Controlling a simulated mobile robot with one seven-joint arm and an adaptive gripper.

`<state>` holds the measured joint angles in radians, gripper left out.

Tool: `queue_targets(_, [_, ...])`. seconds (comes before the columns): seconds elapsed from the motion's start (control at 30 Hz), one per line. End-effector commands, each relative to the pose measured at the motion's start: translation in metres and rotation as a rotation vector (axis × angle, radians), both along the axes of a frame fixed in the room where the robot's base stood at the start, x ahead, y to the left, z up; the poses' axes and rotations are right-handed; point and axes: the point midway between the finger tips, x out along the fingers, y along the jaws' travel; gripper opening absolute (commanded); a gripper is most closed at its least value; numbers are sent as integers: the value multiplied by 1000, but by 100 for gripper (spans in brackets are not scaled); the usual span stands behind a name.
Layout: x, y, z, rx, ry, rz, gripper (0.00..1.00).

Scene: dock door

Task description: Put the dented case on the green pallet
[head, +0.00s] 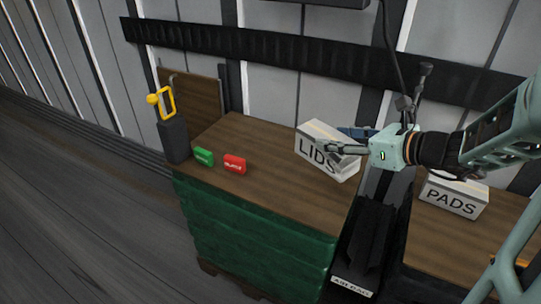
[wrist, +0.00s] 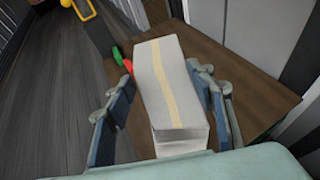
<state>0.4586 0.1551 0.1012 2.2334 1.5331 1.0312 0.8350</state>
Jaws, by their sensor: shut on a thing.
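My gripper (head: 330,139) is shut on a pale grey case marked LIDS (head: 318,155), with one finger on each side. In the wrist view the case (wrist: 168,80) lies between the fingers, with a tan tape strip along its top. Its near end looks stepped, perhaps dented. The case is over the wooden top (head: 260,136) of a green slatted stack (head: 255,240), which looks like the green pallet. I cannot tell whether the case touches the wood. Another pale case marked PADS (head: 453,196) sits on the wooden surface at right.
A green block (head: 204,157) and a red block (head: 235,164) lie left on the wooden top. A dark post with a yellow handle (head: 167,103) stands at its left corner. A dark labelled unit (head: 365,245) separates the two wooden surfaces. The wall is close behind.

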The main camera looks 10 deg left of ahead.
Motion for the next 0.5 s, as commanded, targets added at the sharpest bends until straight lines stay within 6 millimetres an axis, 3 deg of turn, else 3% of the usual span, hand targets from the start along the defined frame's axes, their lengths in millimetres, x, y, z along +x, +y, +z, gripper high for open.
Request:
queue_targets(0.1, [-7,-18,3,2,-3,-15,0])
queue_targets(0.23, [-8,-18,-2,2,-3,-16,0])
queue_targets(0.5, [22,28,-29,4,-3,-13,0])
